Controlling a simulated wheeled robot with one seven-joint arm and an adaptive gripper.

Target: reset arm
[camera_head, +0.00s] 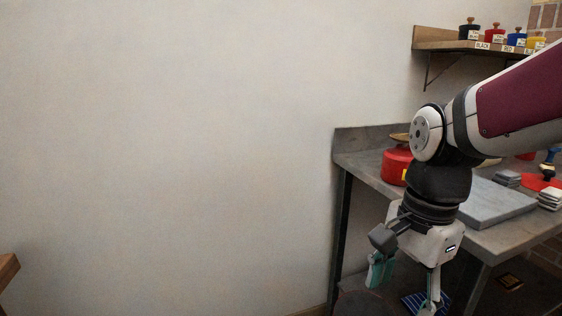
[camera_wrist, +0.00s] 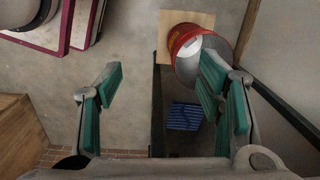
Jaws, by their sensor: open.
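My gripper (camera_wrist: 160,98) is open and empty, its two green-padded fingers wide apart in the wrist view. It points down towards the floor. In the head view my gripper (camera_head: 405,287) hangs in front of the left end of the grey workbench (camera_head: 352,158), lower than the bench top, with its fingertips partly cut off by the bottom edge. My arm covers part of the bench.
A red round tin (camera_head: 397,167) and a grey slab (camera_head: 492,204) lie on the bench. A wall shelf (camera_head: 440,42) holds several coloured pots. A red bucket (camera_wrist: 184,40) and a blue striped item (camera_wrist: 185,117) are below my gripper. Left of the bench is bare wall.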

